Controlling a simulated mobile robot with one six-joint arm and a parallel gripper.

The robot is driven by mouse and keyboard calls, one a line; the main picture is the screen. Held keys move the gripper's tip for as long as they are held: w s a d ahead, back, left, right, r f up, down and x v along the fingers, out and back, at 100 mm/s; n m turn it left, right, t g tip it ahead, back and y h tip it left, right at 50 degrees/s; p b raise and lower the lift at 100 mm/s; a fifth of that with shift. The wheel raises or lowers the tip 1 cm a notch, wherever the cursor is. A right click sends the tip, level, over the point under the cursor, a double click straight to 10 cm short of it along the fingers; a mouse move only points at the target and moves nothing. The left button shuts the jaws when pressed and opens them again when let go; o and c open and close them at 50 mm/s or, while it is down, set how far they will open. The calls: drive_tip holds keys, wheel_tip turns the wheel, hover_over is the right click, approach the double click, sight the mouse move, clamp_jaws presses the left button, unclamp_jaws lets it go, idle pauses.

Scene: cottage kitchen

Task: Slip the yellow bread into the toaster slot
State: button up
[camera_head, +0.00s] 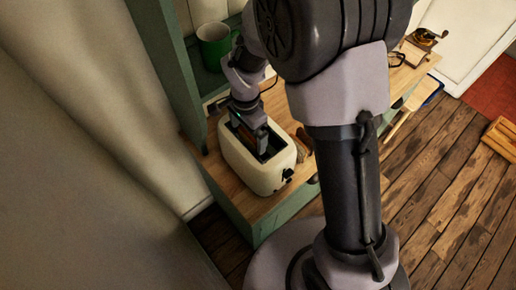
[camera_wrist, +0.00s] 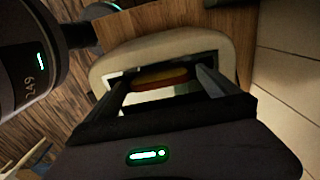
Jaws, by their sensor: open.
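The cream toaster (camera_head: 258,172) stands on the wooden counter, with a black lever on its front end. It also fills the upper middle of the wrist view (camera_wrist: 185,45). The yellow bread (camera_wrist: 160,77) shows in the wrist view inside the toaster's opening, with a brown crust edge. My gripper (camera_head: 262,150) points down at the toaster top, and its fingertips (camera_wrist: 162,80) reach to the slot. The jaws are open, with one finger on each side of the bread. How deep the bread sits is hard to tell. In the head view the bread is hidden by my gripper.
Small brown items (camera_head: 304,140) lie right of the toaster, partly hidden by my arm. Further along the counter are glasses (camera_head: 397,59) and a grinder-like object (camera_head: 425,38). The counter's front edge is close to the toaster.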

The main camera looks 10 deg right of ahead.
drive_tip(key=r, duration=0.1)
drive_tip(key=s+r, duration=0.1)
drive_tip(key=shift+s+d+r, duration=0.15)
drive_tip(key=shift+d+r, duration=0.05)
drive_tip(key=shift+r, duration=0.1)
drive_tip(key=s+d+r+b, duration=0.1)
drive_tip(key=s+d, duration=0.3)
drive_tip(key=s, duration=1)
drive_tip(key=shift+r, duration=0.2)
